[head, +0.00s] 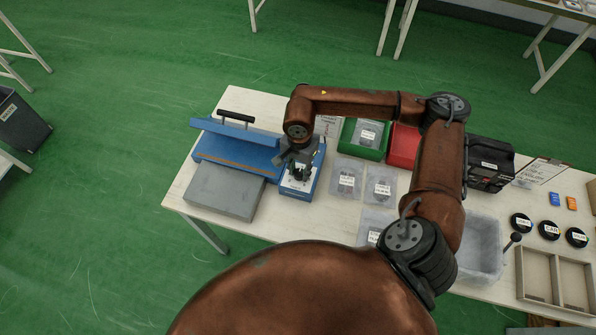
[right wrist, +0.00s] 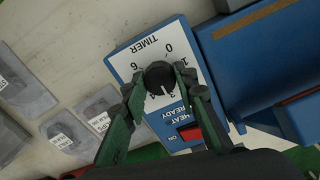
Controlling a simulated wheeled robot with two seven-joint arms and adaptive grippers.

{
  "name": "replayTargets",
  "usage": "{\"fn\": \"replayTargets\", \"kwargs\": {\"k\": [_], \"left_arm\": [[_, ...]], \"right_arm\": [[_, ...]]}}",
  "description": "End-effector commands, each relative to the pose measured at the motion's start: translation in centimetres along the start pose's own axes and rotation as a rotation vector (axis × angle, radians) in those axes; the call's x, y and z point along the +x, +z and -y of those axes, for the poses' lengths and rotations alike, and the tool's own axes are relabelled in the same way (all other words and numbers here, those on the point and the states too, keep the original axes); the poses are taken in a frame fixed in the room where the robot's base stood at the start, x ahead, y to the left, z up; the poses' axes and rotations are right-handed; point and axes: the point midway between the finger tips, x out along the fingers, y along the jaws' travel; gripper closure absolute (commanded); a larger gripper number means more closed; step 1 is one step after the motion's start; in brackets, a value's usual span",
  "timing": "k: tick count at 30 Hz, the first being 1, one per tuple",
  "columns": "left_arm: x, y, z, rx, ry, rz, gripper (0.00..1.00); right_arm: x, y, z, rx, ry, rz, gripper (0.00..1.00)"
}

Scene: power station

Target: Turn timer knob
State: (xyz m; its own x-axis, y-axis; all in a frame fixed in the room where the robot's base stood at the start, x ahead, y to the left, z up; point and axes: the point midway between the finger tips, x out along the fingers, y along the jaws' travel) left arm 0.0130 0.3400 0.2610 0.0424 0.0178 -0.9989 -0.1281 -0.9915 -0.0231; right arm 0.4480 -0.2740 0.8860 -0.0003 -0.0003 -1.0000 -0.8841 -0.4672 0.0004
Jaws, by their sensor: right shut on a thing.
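The black timer knob (right wrist: 160,77) sits on the white dial face of a blue control box (right wrist: 122,61), with the word TIMER and numbers around it. Its white pointer line points near the 3. My right gripper (right wrist: 157,88) reaches down over the box in the right wrist view, one finger on each side of the knob, shut on it. In the head view my right gripper (head: 299,168) covers most of the box (head: 306,188) and hides the knob. My left gripper is not in view.
A red switch (right wrist: 190,132) lies below the dial. A blue press (head: 235,148) with a grey plate (head: 223,190) stands left of the box. Clear bags (head: 346,181), a green bin (head: 365,138) and a red bin (head: 404,145) lie to the right on the table.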

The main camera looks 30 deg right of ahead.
Motion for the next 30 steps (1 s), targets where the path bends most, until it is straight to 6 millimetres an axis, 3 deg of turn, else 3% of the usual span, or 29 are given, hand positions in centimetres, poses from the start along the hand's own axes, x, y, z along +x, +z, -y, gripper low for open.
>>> {"fn": "replayTargets", "kwargs": {"k": [16, 17, 24, 30], "left_arm": [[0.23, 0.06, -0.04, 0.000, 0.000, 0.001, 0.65], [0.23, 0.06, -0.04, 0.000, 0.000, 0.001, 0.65], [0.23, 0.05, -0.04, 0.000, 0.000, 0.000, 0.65], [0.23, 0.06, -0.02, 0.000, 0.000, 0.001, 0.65]], "right_arm": [[0.02, -0.11, -0.03, -0.023, 0.001, -0.002, 0.97], [0.02, -0.11, -0.03, -0.023, 0.001, -0.002, 0.72], [0.01, -0.05, 0.00, -0.024, 0.000, -0.001, 0.56], [0.00, -0.02, 0.02, -0.024, 0.000, 0.000, 0.56]]}}
